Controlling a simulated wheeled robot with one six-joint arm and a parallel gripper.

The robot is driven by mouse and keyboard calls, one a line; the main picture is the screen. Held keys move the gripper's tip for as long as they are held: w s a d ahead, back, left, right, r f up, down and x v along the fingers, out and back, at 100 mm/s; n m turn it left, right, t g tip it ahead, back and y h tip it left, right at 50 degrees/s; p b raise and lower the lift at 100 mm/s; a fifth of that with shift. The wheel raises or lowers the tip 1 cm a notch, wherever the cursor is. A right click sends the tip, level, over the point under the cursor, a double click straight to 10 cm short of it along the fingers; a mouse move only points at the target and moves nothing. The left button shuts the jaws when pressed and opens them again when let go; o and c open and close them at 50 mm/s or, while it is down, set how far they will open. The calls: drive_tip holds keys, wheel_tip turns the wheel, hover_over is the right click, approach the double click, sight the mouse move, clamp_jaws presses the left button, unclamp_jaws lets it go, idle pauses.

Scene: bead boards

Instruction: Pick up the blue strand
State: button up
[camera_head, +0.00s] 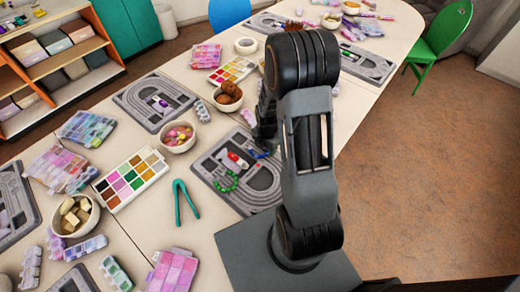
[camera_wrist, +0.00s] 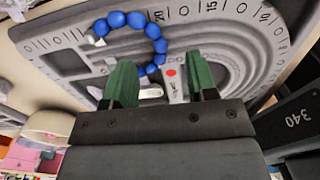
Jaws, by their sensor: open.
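The blue strand (camera_wrist: 146,27) is a curved row of round blue beads lying on the grey bead board (camera_wrist: 70,65). In the wrist view it arcs from the upper left down towards the gap between my fingers. In the head view only a bit of the blue strand (camera_head: 262,154) shows beside my gripper (camera_head: 265,130), on the board (camera_head: 265,182). In the wrist view my gripper (camera_wrist: 163,82) is open, its two green fingers apart, with the strand's lower end near the left finger. Whether the fingers touch the board cannot be told.
A green strand (camera_head: 226,183) and a red piece (camera_head: 237,160) lie on the same board. A bowl of colored pieces (camera_head: 178,137) and a bowl of brown pieces (camera_head: 228,97) stand close by. Teal tongs (camera_head: 184,203) and a paint palette (camera_head: 131,180) lie to the left.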

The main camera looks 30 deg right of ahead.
sight(266, 153)
drive_tip(key=shift+w+f, duration=0.1)
drive_tip(key=shift+f, duration=1.6)
clamp_jaws()
